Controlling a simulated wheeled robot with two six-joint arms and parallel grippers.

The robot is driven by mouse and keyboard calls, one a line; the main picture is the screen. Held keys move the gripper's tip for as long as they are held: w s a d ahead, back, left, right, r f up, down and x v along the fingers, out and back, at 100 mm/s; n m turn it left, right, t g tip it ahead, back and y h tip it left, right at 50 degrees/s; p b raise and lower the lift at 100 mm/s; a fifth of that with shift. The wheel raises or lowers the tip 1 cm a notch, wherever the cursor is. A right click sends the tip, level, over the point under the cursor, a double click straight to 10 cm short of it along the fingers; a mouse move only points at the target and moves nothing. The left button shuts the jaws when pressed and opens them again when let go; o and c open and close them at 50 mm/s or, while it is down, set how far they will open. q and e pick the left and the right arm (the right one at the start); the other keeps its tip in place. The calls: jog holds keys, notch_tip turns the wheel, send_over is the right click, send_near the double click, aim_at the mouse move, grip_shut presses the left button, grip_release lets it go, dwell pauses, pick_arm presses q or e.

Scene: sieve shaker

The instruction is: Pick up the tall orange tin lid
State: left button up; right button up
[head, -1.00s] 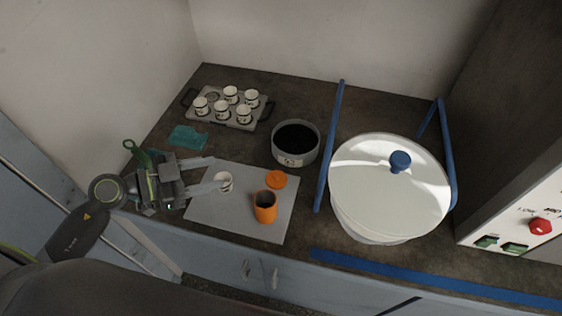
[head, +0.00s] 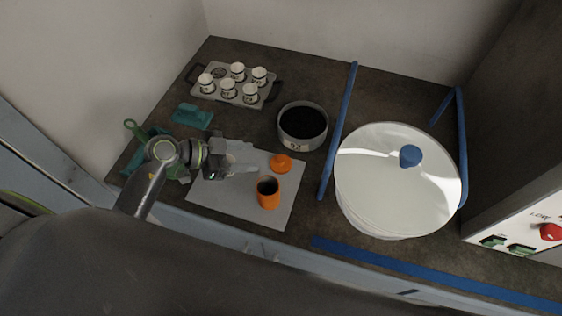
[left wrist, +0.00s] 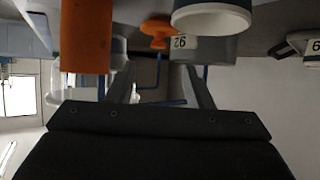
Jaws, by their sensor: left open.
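The orange lid (head: 281,162), with a knob on top, lies on the grey mat (head: 222,206) just behind the open orange tin (head: 268,194). In the left wrist view, which is upside down, the lid (left wrist: 157,33) shows between and beyond my fingers, with the tin (left wrist: 86,40) to its left. My left gripper (head: 254,164) is open and empty, left of the lid and pointing towards it. It appears apart from the lid. A white cup (left wrist: 211,15) shows close by in the wrist view; my gripper mostly covers it in the head view. My right gripper is not seen.
A dark-filled round sieve (head: 302,125) stands behind the lid. A large white-lidded vessel (head: 385,195) between blue bars stands right. A tray of several small cups (head: 243,98) is at the back left. A teal cloth-like item (head: 191,116) lies in front of it.

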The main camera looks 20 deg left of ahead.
aim_at(278, 159)
pick_arm(q)
jog(key=x, duration=0.3)
jog(key=shift+w+d, duration=0.15)
jog(key=shift+w+d+f, duration=0.25)
jog(key=shift+d+f, duration=0.1)
jog(key=shift+d, duration=0.2)
jog(key=x, duration=0.3)
jog(key=shift+d+f+p, duration=0.2)
jog(key=shift+p, duration=0.2)
jog(key=shift+w+d+f, duration=0.2)
jog(key=shift+d+f, duration=0.05)
jog(key=shift+d, duration=0.05)
jog(key=shift+a, duration=0.1)
grip_shut()
